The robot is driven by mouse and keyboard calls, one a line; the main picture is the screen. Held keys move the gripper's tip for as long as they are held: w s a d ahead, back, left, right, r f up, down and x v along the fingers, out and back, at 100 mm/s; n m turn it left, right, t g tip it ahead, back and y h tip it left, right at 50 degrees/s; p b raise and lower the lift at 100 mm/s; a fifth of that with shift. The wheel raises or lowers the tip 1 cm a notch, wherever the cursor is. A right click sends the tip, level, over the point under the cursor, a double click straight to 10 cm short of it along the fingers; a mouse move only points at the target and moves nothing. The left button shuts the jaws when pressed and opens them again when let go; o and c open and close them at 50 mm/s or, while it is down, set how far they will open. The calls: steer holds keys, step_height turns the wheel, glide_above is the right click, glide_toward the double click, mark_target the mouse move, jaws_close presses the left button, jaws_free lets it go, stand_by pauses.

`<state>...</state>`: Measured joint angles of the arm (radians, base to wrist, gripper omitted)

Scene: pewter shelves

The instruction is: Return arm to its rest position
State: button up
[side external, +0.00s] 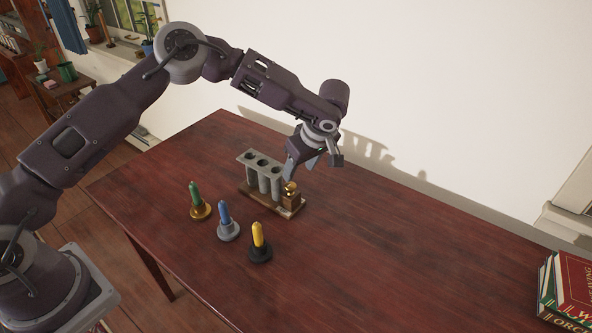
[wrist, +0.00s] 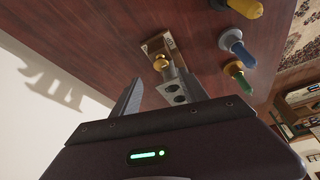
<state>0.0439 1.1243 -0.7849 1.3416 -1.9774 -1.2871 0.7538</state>
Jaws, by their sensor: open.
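My gripper (side external: 307,170) is open above the table, close over the back right of a grey rack. In the side view its jaws partly overlap the rack's right end, and nothing shows between them. In the wrist view the gripper (wrist: 152,95) shows two spread fingers, with the rack beyond them. The grey rack (side external: 262,163) has round holes in its top plate and stands on a wooden base with a small brass-topped block (side external: 291,196) at its right end. The rack's holes also show in the wrist view (wrist: 174,92).
In front of the rack stand a green-handled piece with a brass base (side external: 199,208), a blue one with a grey base (side external: 227,225) and a yellow one with a black base (side external: 259,245). Books (side external: 572,290) lie at the right edge.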

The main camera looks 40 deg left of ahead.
steer(key=w+d+r+m+t+h, duration=0.15)
steer(key=w+r+t, duration=0.3)
steer(key=r, duration=0.75)
steer(key=w+d+r+m+t+h, duration=0.1)
steer(key=w+d+r+m+t, duration=0.3)
steer(key=r, duration=0.8)
steer(key=s+d+r+m+t+h, duration=0.3)
steer(key=s+r+m+h, duration=0.2)
steer(key=s+r, duration=0.55)
steer(key=s+a+m+g, duration=0.2)
steer(key=s+m+g, duration=0.15)
steer(key=s, duration=0.95)
steer(key=s+a+f+g+y, duration=0.1)
steer(key=s+a+f, duration=0.3)
steer(key=s, duration=0.3)
steer(key=s+a+f+g+y, duration=0.1)
steer(key=s+a+f, duration=0.2)
steer(key=s, duration=0.4)
steer(key=s+a+f+g+y, duration=0.1)
steer(key=s+a+f, duration=0.3)
steer(key=s, duration=0.4)
steer(key=shift+a+f+m+g, duration=0.3)
steer(key=shift+a+g, duration=0.05)
steer(key=shift+g, duration=0.05)
